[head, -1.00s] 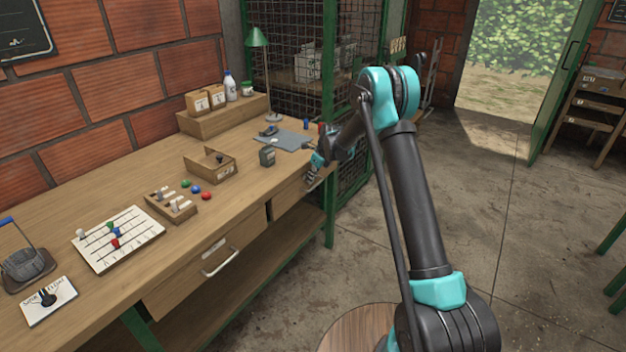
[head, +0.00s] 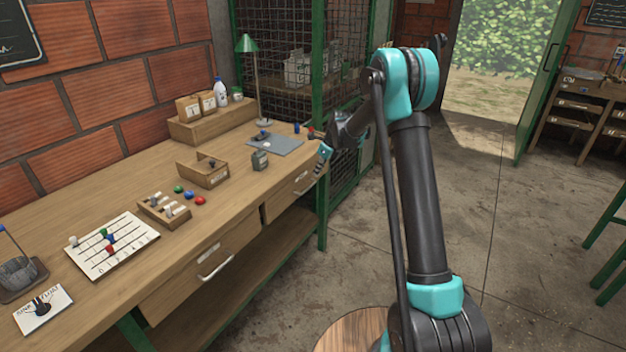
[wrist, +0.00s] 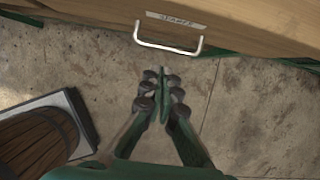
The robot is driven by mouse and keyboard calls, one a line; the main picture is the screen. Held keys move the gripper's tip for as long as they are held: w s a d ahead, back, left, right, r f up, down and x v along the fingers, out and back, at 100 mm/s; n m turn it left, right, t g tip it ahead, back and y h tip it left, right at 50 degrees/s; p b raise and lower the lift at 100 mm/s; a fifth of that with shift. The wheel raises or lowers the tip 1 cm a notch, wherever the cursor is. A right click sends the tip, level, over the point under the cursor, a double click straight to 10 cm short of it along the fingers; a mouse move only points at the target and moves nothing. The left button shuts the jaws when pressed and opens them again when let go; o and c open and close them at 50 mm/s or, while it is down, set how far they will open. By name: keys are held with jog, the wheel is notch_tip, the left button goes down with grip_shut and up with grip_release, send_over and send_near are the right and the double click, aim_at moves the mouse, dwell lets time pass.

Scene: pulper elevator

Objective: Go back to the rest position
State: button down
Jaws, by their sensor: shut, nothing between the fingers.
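My gripper (head: 318,171) hangs at the front edge of the workbench, near its right end, pointing down. In the wrist view my gripper (wrist: 160,76) has its fingers together with nothing between them, over the concrete floor. A drawer front with a pale handle (wrist: 168,47) and a label lies just beyond the fingertips, apart from them. My arm reaches up and over from the lower right of the head view.
The workbench (head: 130,205) carries a white board with coloured pegs (head: 112,245), an open wooden box (head: 203,174), a peg tray (head: 164,211), coloured balls, a dark mat (head: 275,145) and a green lamp (head: 247,45). Open floor (head: 480,230) lies to the right.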

jog(key=s+d+r+n+h, duration=0.1)
jog(key=s+d+r+n, duration=0.25)
jog(key=s, duration=0.25)
jog(key=s+d+r+n+t, duration=0.1)
jog(key=s+d+r+n, duration=0.15)
jog(key=s+d, duration=0.3)
jog(key=s+d+r+n+h, duration=0.1)
jog(key=s+d+r+n, duration=0.2)
jog(key=s, duration=0.4)
jog(key=s+d+f+n, duration=0.2)
jog(key=s+n, duration=0.3)
jog(key=s, duration=0.3)
jog(key=s+d+f+n+h, duration=0.1)
jog(key=s+d+n, duration=0.3)
jog(key=s, duration=0.5)
jog(key=s+d+f+n+t, duration=0.1)
jog(key=s+d+f+n, duration=0.2)
jog(key=s+n, duration=0.3)
jog(key=s, duration=0.3)
jog(key=shift+s+d+h, duration=0.2)
jog(key=shift+d+h, duration=0.2)
